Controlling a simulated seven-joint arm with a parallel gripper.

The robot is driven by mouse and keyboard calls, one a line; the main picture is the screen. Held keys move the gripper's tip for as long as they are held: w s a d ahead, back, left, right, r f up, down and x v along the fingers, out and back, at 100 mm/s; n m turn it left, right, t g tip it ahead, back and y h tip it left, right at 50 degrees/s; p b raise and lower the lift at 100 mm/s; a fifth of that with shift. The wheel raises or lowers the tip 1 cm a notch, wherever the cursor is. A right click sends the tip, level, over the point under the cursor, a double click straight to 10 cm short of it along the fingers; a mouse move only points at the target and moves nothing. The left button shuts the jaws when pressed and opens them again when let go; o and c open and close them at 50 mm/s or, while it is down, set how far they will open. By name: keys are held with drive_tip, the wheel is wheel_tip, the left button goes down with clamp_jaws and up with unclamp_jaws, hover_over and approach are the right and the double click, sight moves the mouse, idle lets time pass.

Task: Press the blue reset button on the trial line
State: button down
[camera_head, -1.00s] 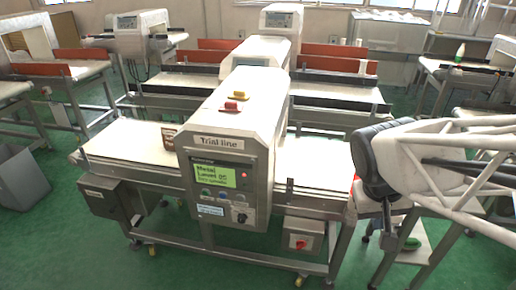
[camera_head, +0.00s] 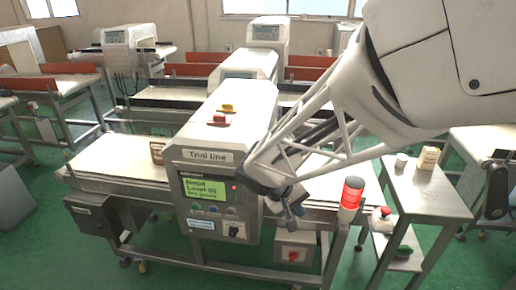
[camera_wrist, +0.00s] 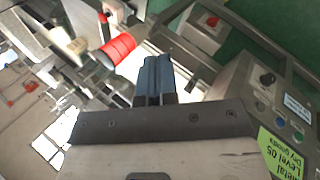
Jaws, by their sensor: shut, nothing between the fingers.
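The trial line metal detector (camera_head: 207,155) stands in the middle of the head view. Its front panel has a green screen (camera_head: 204,192), with a row of small buttons below; the middle one looks blue (camera_head: 212,209). In the wrist view the panel lies at the right, rotated, with the blue button (camera_wrist: 279,122) between two other buttons and beside the label. My gripper (camera_head: 295,220) is just right of the panel, apart from the buttons. Its blue-grey fingers (camera_wrist: 155,78) are shut together and empty, pointing away from the panel buttons in the wrist view.
A black knob (camera_head: 238,231) sits below the buttons. A red beacon (camera_head: 351,192) stands close to the right of my gripper. A box with a red button (camera_head: 294,254) hangs below. A side table (camera_head: 440,190) stands right. Open green floor lies in front.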

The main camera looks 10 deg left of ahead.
sight(213, 209)
drive_tip(key=a+f+n+t, duration=0.2)
drive_tip(key=a+f, duration=0.4)
drive_tip(key=a, duration=0.3)
drive_tip(key=a+f+n+t, duration=0.2)
drive_tip(key=a+f, duration=0.5)
drive_tip(key=a, duration=0.3)
drive_tip(key=w+a+f+n+t, duration=0.1)
drive_tip(key=a+f+n+t, duration=0.2)
drive_tip(key=a+f, duration=0.3)
drive_tip(key=a, duration=0.4)
drive_tip(key=shift+a+f, duration=0.25)
drive_tip(key=shift+f, duration=0.15)
drive_tip(key=shift+w, duration=0.25)
drive_tip(key=w, duration=0.8)
drive_tip(key=shift+w, duration=0.3)
drive_tip(key=shift+w, duration=0.75)
idle(1.6)
drive_tip(key=shift+s, duration=0.1)
idle(0.3)
drive_tip(key=shift+s, duration=0.7)
